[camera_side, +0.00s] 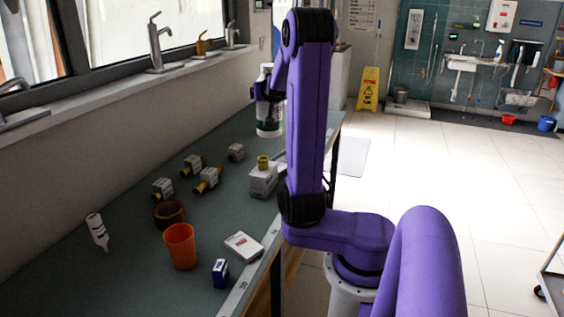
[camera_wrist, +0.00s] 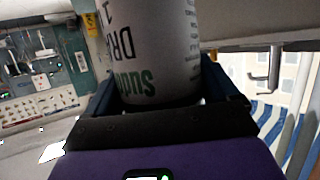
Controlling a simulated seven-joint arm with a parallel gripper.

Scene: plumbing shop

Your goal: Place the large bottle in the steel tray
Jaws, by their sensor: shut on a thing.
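The large bottle (camera_side: 269,118), white with green on its label, is upright near the far end of the bench in the side view. My gripper (camera_side: 262,88) is shut around its upper part. I cannot tell for certain whether its base touches the bench. In the wrist view the bottle (camera_wrist: 150,45) fills the upper middle, with dark and green lettering, between the two fingers of my gripper (camera_wrist: 168,85). I cannot make out a steel tray in either view; my arm hides part of the bench's far end.
On the bench (camera_side: 130,275) are an orange cup (camera_side: 180,247), a brown ring (camera_side: 168,214), a small white bottle (camera_side: 97,232), a blue box (camera_side: 220,272), a flat white box (camera_side: 243,246), a yellow-topped box (camera_side: 263,182) and several small brass-ended boxes (camera_side: 208,179). A windowsill with taps (camera_side: 157,45) runs along the left.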

